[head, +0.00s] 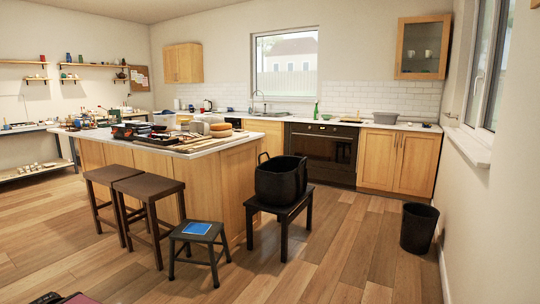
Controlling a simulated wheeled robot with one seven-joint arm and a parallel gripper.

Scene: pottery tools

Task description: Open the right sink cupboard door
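The sink (271,114) is set in the back counter below the window, with a tall curved tap (257,100). Light wooden cupboard fronts (268,132) show under the sink, left of the black oven. The island hides their lower and left parts. I cannot make out the split between the doors or their handles. What shows of the fronts looks shut. My gripper is not in view.
The island (222,178) stands between me and the sink. Two brown stools (150,187), a small step stool (197,233) and a black basket (280,180) on a dark bench (285,210) stand around it. A black bin (418,228) stands right. Floor (345,240) between bench and bin is clear.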

